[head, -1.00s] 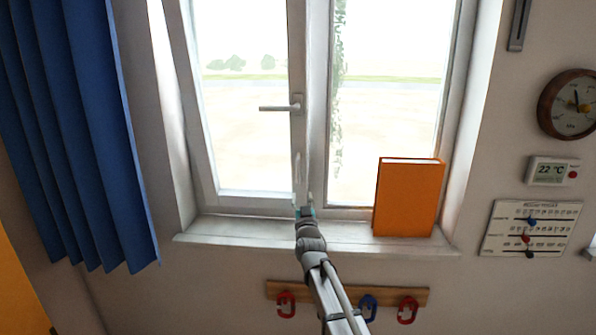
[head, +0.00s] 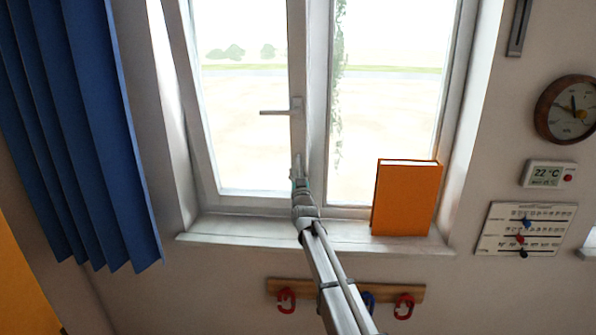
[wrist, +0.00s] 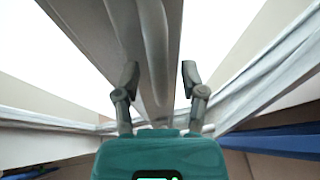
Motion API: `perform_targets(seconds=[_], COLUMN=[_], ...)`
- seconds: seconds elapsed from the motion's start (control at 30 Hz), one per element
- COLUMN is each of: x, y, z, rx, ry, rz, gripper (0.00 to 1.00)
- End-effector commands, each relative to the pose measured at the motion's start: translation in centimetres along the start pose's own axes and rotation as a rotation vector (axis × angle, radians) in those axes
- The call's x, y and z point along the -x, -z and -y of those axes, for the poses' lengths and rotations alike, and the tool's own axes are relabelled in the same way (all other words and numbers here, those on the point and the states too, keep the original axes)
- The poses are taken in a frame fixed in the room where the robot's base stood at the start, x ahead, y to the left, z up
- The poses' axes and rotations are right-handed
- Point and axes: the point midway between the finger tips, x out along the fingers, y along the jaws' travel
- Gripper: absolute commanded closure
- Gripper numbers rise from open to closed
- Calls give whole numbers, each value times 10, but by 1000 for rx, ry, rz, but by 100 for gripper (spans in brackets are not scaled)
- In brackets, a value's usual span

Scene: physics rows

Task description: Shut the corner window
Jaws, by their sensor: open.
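The window's left sash (head: 208,150) has a white frame and sits at a slight angle to the outer frame, so it looks ajar. Its handle (head: 280,112) points level to the left from the sash's right stile. My gripper (head: 298,164) is in front of that stile, below the handle. In the wrist view my gripper (wrist: 159,78) is open, its two grey fingers apart with the pale stile (wrist: 158,40) between or just beyond them. Nothing is held. Whether the fingers touch the stile cannot be told.
An orange book (head: 405,197) stands on the right of the window sill (head: 270,232). A blue curtain (head: 80,140) hangs at the left. A hook rail (head: 330,290) is below the sill. A clock (head: 568,108), thermometer display (head: 548,174) and calendar board (head: 515,228) hang at the right.

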Motion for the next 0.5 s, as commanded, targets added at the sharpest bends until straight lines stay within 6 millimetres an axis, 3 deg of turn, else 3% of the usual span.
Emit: perform_targets(seconds=[0.33,0.5], x=[-2,-2], y=[0,0], z=[0,0], rx=[0,0], ry=[0,0], rz=[0,0], gripper=[46,76])
